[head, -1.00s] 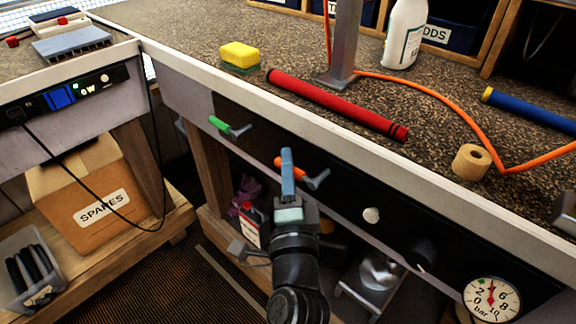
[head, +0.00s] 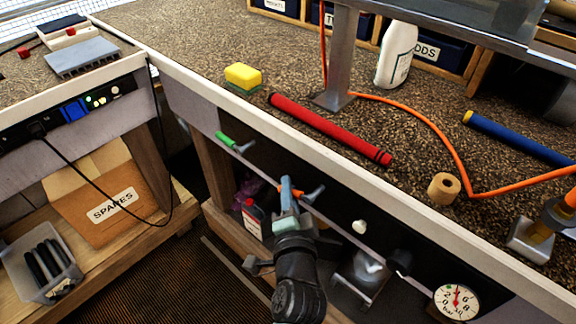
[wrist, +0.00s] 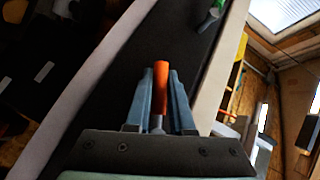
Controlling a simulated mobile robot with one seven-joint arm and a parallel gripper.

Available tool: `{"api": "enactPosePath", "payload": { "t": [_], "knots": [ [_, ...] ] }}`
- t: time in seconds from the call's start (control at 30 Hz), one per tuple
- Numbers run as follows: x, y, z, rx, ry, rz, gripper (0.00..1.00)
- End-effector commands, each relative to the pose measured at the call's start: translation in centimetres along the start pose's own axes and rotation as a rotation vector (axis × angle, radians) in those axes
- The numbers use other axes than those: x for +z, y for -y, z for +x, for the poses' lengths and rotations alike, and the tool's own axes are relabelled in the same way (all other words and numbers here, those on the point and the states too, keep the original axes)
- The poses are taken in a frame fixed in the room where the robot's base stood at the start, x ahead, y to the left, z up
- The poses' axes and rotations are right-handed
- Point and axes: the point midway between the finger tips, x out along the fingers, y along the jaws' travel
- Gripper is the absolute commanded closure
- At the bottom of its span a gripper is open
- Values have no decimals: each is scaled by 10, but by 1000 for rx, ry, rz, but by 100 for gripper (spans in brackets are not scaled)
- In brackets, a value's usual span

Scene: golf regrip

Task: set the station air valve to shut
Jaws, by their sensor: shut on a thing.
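A valve with an orange-gripped lever (head: 299,193) and a grey body is on the dark panel under the bench front. A second lever with a green grip (head: 225,139) is further left on that panel. My gripper (head: 287,187), with blue-grey fingers, is at the orange lever and hides part of it. In the wrist view the orange grip (wrist: 161,76) stands between my two fingers, which are closed on it. Nothing legible shows which lever is the station air valve. A round bar gauge (head: 457,302) is at lower right, its red needle pointing roughly upward.
A white knob (head: 360,227) and a dark fitting (head: 399,262) are right of the orange lever on the panel. The bench edge overhangs above. A red-capped bottle (head: 254,220) stands below. A red golf grip (head: 330,129) and an orange hose (head: 440,135) lie on the bench.

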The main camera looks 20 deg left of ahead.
Motion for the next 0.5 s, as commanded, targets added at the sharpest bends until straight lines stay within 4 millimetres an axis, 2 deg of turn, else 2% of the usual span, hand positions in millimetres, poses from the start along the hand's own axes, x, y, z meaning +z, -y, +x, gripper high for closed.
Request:
{"api": "enactPosePath", "payload": {
  "t": [0.03,0.07,0.5],
  "knots": [
    [-4,8,-3,35,10,-29,100],
    [-4,6,-3,53,15,-48,100],
    [-5,-15,-9,327,94,-326,100]
  ]
}}
